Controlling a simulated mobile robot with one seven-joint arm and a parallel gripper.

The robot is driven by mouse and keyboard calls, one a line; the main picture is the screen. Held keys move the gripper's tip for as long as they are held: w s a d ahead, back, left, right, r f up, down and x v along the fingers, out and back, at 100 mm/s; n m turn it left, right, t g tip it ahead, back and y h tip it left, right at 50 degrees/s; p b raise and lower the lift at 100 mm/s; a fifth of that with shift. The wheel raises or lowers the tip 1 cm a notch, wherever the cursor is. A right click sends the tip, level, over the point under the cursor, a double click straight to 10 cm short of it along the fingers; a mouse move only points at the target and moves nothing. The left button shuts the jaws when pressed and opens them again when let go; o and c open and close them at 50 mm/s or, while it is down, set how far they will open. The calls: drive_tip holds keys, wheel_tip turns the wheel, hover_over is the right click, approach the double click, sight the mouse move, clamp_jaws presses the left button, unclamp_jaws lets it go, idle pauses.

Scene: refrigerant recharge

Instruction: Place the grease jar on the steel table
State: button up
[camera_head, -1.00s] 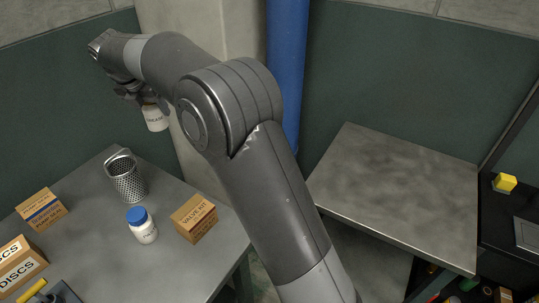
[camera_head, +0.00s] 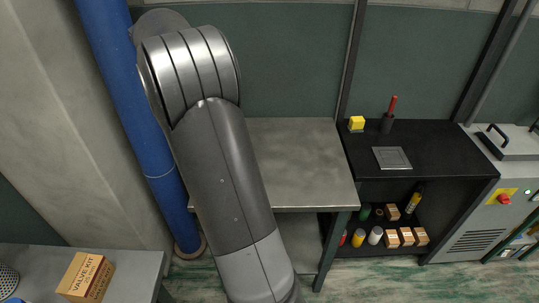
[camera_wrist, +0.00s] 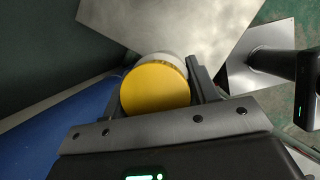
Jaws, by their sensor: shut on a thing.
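My gripper (camera_wrist: 158,82) is shut on the grease jar (camera_wrist: 155,91), seen from above in the wrist view with a yellow lid and a pale body. The jar is between the two fingers; its underside is hidden. A bare grey steel table (camera_head: 310,165) stands at the middle of the head view, partly behind my arm. In the wrist view a grey metal top (camera_wrist: 205,28) shows beyond the jar; I cannot tell the gap between them. My gripper and the jar are hidden behind my arm in the head view.
A blue pipe (camera_head: 125,110) stands left of the steel table. A valve kit box (camera_head: 86,276) sits on another table at lower left. The visible steel top is clear.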

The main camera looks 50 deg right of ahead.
drive_tip(key=s+d+m+g, duration=0.2)
drive_tip(key=s+d+m, duration=0.5)
drive_tip(key=s+d, duration=1)
drive_tip(key=s+d+m+g+y, duration=0.15)
drive_tip(key=s+d+m, duration=0.3)
drive_tip(key=s, duration=0.65)
drive_tip(key=s+d+m+g+y, duration=0.1)
drive_tip(key=s+d+m+y, duration=0.3)
drive_tip(key=s, duration=0.7)
wheel_tip(320, 180, down, 13)
drive_tip(key=n+h, duration=0.2)
drive_tip(key=h, duration=0.1)
drive_tip(key=shift+t+y, duration=0.25)
drive_tip(key=shift+t, duration=0.1)
drive_tip(key=shift+w+f, duration=2.7)
drive_tip(key=shift+w, duration=0.3)
drive_tip(key=shift+w+f, duration=2.7)
drive_tip(key=shift+w, duration=0.25)
